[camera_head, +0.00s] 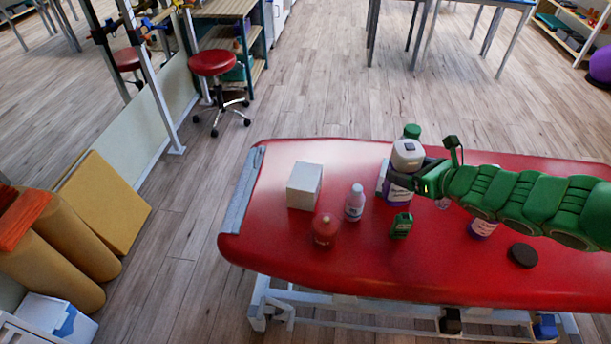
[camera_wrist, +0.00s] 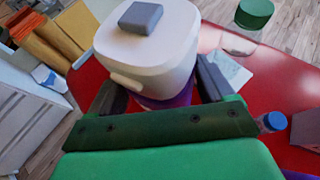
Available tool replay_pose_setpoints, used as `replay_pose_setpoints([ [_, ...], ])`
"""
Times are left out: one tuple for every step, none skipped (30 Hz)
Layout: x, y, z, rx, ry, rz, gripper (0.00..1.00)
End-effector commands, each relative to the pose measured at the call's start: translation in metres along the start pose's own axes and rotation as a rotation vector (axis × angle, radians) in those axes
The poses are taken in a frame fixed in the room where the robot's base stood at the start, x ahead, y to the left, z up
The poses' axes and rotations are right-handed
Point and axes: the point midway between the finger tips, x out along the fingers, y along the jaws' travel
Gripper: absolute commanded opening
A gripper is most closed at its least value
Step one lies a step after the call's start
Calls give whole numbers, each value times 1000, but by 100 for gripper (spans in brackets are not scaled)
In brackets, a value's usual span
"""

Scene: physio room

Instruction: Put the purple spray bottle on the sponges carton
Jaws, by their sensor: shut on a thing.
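The purple spray bottle has a white top (camera_head: 407,154) and a purple body (camera_head: 397,191) in the head view. In the wrist view its white head with a grey button (camera_wrist: 148,45) fills the upper middle, with purple (camera_wrist: 170,101) below. My gripper (camera_head: 418,180) is shut on it, one dark finger on each side in the wrist view. I cannot tell whether its base touches the red table. A plain white box (camera_head: 304,186) stands left of it, perhaps the sponges carton; no lettering is readable. It may be the white box at the wrist view's left (camera_wrist: 28,118).
The red treatment table (camera_head: 345,270) also holds a small clear bottle (camera_head: 355,203), a red bottle (camera_head: 324,230), a green item (camera_head: 401,226), a green cylinder (camera_head: 412,131) and a dark disc (camera_head: 523,255). The bottles stand between and before box and gripper.

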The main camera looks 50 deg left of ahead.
Motion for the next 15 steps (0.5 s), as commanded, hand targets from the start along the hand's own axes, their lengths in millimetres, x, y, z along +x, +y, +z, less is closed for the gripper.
replay_pose_setpoints([
  [7, 10, 10, -8, -3, 11, 32],
  [10, 14, 14, -10, -3, 15, 32],
  [15, 21, 21, -14, -4, 23, 32],
  [18, 26, 25, -17, -5, 28, 32],
  [22, 32, 30, -19, -6, 34, 32],
  [26, 39, 36, -21, -6, 41, 32],
  [29, 45, 40, -23, -7, 48, 32],
  [32, 50, 44, -25, -8, 53, 32],
  [36, 58, 50, -27, -8, 61, 32],
  [39, 63, 54, -29, -8, 66, 32],
  [42, 69, 58, -32, -7, 72, 32],
  [46, 77, 63, -35, -7, 79, 32],
  [49, 83, 67, -37, -7, 85, 32],
  [51, 89, 71, -39, -7, 90, 32],
  [55, 97, 77, -42, -9, 98, 32],
])
